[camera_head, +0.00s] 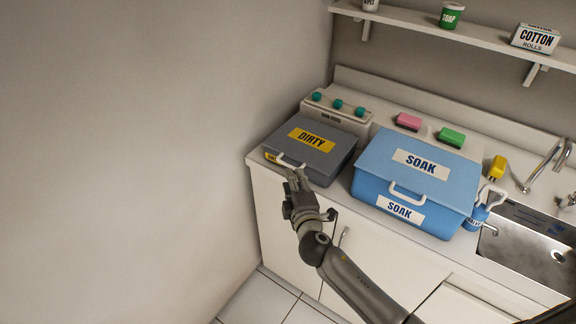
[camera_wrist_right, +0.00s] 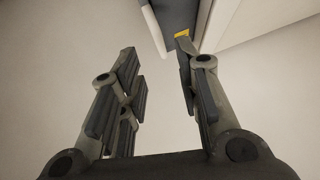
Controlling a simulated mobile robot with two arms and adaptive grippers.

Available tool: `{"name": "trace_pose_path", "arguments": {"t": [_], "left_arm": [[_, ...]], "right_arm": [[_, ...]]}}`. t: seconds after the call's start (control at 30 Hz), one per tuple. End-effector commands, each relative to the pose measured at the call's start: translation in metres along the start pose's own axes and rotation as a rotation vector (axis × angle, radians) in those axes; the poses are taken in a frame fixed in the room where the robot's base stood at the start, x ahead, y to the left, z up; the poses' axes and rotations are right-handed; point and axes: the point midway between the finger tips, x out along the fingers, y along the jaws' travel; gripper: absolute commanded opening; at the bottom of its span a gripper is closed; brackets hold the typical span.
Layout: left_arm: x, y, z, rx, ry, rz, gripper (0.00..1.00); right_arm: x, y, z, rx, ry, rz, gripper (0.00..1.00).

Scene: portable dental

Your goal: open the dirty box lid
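The dirty box (camera_head: 334,165) is a dark grey box on the left end of the counter. Its lid (camera_head: 285,139) is shut and carries a yellow "DIRTY" label. A white handle (camera_head: 287,163) sits at the lid's front edge. My right gripper (camera_head: 297,174) is just in front of this handle, close to it; I cannot tell whether they touch. In the right wrist view my right gripper (camera_wrist_right: 158,70) has its fingers apart with nothing between them. The dirty box shows there (camera_wrist_right: 172,14) as a dark strip past the fingertips; the handle is not discernible. My left gripper is not in view.
A blue "SOAK" box (camera_head: 375,180) stands right of the dirty box. Behind are a white unit (camera_head: 345,115) with teal knobs, a pink sponge (camera_head: 409,121) and a green sponge (camera_head: 452,137). A wall (camera_head: 150,150) fills the left; a sink (camera_head: 530,255) is at right.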

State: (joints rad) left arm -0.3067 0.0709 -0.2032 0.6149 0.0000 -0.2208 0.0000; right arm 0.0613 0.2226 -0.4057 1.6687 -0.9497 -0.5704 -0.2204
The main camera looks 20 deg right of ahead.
Motion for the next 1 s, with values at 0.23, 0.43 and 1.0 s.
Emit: {"name": "trace_pose_path", "arguments": {"t": [0.23, 0.43, 1.0], "left_arm": [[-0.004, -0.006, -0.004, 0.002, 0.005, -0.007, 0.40], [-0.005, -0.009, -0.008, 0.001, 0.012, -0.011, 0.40], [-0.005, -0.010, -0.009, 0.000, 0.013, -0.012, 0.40]], "right_arm": [[0.037, 0.001, -0.001, 0.000, 0.000, 0.000, 0.31], [0.059, 0.000, 0.000, 0.001, 0.000, -0.001, 0.31], [0.070, -0.001, 0.000, 0.002, 0.001, -0.002, 0.26]]}}
